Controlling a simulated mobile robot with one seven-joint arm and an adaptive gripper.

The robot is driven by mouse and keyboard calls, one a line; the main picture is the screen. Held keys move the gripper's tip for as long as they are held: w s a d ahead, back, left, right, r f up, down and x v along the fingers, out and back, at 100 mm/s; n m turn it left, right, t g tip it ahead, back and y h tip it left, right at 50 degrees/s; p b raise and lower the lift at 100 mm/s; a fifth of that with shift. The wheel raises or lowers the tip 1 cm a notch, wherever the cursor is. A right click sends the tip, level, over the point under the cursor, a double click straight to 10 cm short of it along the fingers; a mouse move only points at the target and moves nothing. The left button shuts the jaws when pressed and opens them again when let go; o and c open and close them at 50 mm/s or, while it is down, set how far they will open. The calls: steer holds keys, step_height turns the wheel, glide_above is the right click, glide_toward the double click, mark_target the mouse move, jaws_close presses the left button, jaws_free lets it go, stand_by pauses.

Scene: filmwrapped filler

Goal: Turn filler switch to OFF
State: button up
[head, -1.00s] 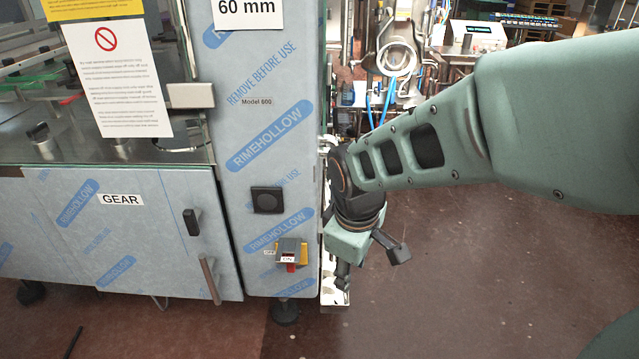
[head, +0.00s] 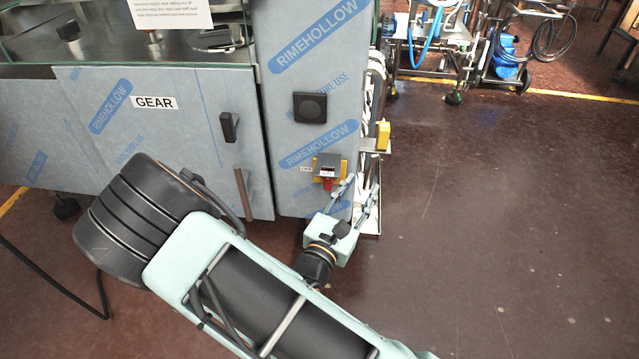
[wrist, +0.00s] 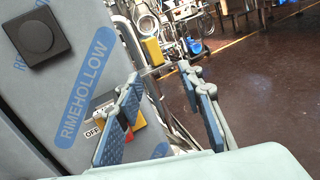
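The filler switch (head: 328,170) is a grey and red handle on a yellow plate, low on the film-wrapped column. A small OFF label (head: 306,169) is to its left; the text on the handle's own small label is too small to read. My gripper (head: 363,185) is open and empty, its fingers spread just right of and below the switch. In the wrist view, the left finger of my gripper (wrist: 162,75) stands in front of the switch's yellow plate (wrist: 138,119) and hides most of the handle. I cannot tell whether it touches.
A black square knob (head: 310,107) is above the switch. A GEAR door (head: 190,125) with a dark handle and a rod is left of the column. A yellow box (head: 383,135) sticks out at the column's right side. The floor to the right is clear.

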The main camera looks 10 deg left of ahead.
mark_target(328, 181)
steer(key=a+f+n+y+b, duration=0.1)
steer(key=a+f+n+y, duration=0.4)
steer(key=a+f+y, duration=0.25)
steer(key=shift+t+h, duration=0.4)
steer(key=shift+h, duration=0.05)
steer(key=w+b, duration=0.2)
steer(key=w, duration=0.8)
steer(key=shift+a, duration=0.15)
jaws_close()
